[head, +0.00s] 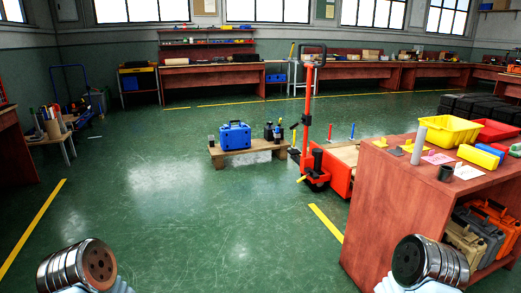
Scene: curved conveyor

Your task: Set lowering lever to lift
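A red-orange pallet jack (314,176) stands on the green floor, right of the middle and some distance ahead. Its upright red shaft (307,105) rises to a dark loop handle (314,48) at the top. The lowering lever is too small to make out at the handle, and its setting cannot be told. Two round metal parts of my arms show at the bottom left and bottom right, both far from the jack. No fingers of my left or right gripper are visible.
A low wooden pallet (268,155) with a blue case (234,135) stands left of the jack. A red-brown workbench (390,215) with a yellow bin (448,131) fills the right foreground. The green floor (190,225) ahead and left is clear. Workbenches line the back wall.

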